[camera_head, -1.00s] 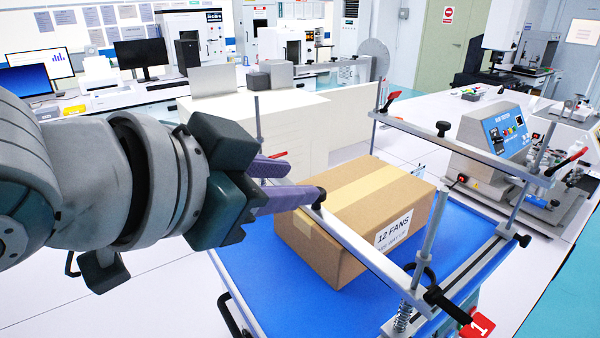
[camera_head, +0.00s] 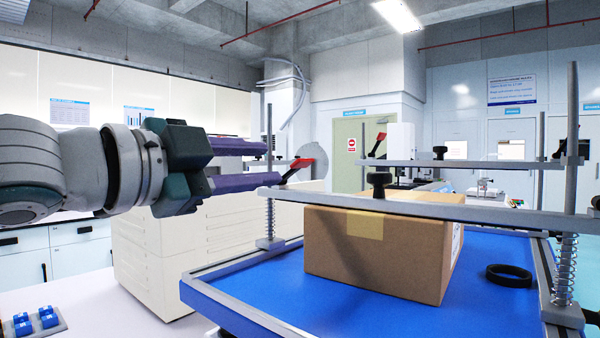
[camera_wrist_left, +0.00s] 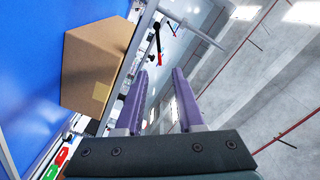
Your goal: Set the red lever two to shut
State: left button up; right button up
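My left gripper (camera_head: 275,163) comes in from the left with its two purple fingers apart and nothing between them. A red lever (camera_head: 303,163) with a dark base slants up to the right at the left end of the near clamp bar (camera_head: 400,205). The lower fingertip is right by the lever's base; I cannot tell whether they touch. A second red lever (camera_head: 379,142) stands at the left end of the far bar. No lever number is readable now. In the left wrist view the open fingers (camera_wrist_left: 159,74) point toward red-tipped levers (camera_wrist_left: 173,28). My right gripper is out of view.
A cardboard box (camera_head: 375,250) sits on the blue platform (camera_head: 270,290), under the bars. A sprung post (camera_head: 270,215) rises at the near bar's left end, another (camera_head: 565,270) at its right. A black ring (camera_head: 509,275) lies right of the box. A white cabinet (camera_head: 155,255) stands left.

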aim_at(296, 163)
pick_arm(q)
jog(key=x, duration=0.7)
jog(key=shift+w+d, duration=0.25)
grip_shut()
jog(key=shift+p, duration=0.3)
